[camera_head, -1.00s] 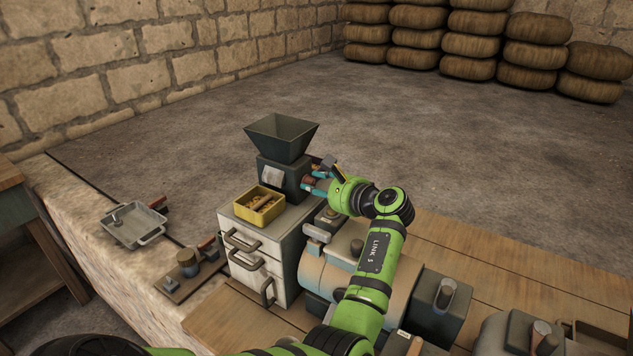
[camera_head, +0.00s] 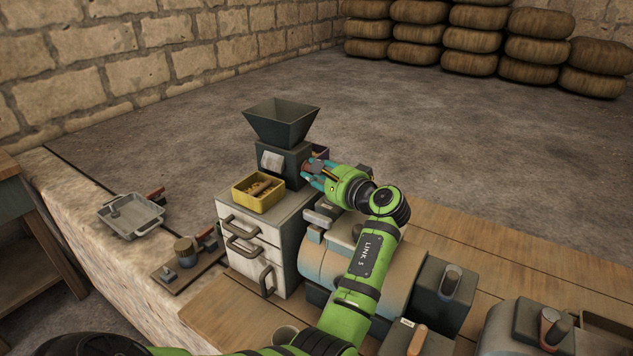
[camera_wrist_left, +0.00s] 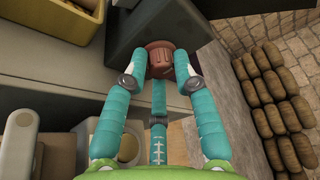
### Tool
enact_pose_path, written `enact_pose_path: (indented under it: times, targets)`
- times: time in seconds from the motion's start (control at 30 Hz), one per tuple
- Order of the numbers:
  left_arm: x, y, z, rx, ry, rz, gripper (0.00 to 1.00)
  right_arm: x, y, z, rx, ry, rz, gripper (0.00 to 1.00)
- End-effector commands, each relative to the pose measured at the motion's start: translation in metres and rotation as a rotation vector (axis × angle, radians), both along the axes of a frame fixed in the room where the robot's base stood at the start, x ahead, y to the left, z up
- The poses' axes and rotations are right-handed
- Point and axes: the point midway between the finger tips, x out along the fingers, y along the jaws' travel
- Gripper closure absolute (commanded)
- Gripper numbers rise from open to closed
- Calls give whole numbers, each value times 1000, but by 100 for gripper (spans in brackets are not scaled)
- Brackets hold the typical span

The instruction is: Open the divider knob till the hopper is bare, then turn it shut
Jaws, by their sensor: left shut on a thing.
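The dark grey funnel hopper (camera_head: 283,125) stands on a dark box (camera_head: 291,160) with a pale chute at its front. The visible inner walls of the hopper are bare; its bottom is hidden. The reddish-brown divider knob (camera_wrist_left: 160,54) is on the side of the box in the left wrist view. My left gripper (camera_head: 312,176) is shut on the knob, its teal fingers around it. A yellow tray (camera_head: 244,198) below the chute holds several brown pieces. My right gripper is not in view.
The box and tray stand on a white drawer cabinet (camera_head: 233,214). A grey-blue machine body (camera_head: 315,262) lies below my arm. A metal pan (camera_head: 124,220) rests on the stone ledge at left. Stacked brown sacks (camera_head: 470,40) stand far back.

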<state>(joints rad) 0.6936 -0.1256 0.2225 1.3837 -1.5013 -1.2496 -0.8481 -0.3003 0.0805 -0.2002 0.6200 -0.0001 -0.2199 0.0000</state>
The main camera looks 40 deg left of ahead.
Motion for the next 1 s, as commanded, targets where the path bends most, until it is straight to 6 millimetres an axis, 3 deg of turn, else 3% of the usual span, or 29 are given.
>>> enact_pose_path:
  times: [0.07,0.4,0.43,0.47,0.77,1.0]
  targets:
    - [1,0,-1,11,-47,-4,100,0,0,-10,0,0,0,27]
    - [1,0,4,13,-72,-5,100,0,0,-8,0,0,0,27]
    - [1,0,4,13,-72,-5,68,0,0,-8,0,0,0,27]
    - [1,0,4,13,-72,-5,64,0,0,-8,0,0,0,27]
    - [0,-1,2,9,-67,-2,64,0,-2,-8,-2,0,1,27]
    - [-6,-30,5,8,-69,-5,64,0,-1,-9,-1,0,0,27]
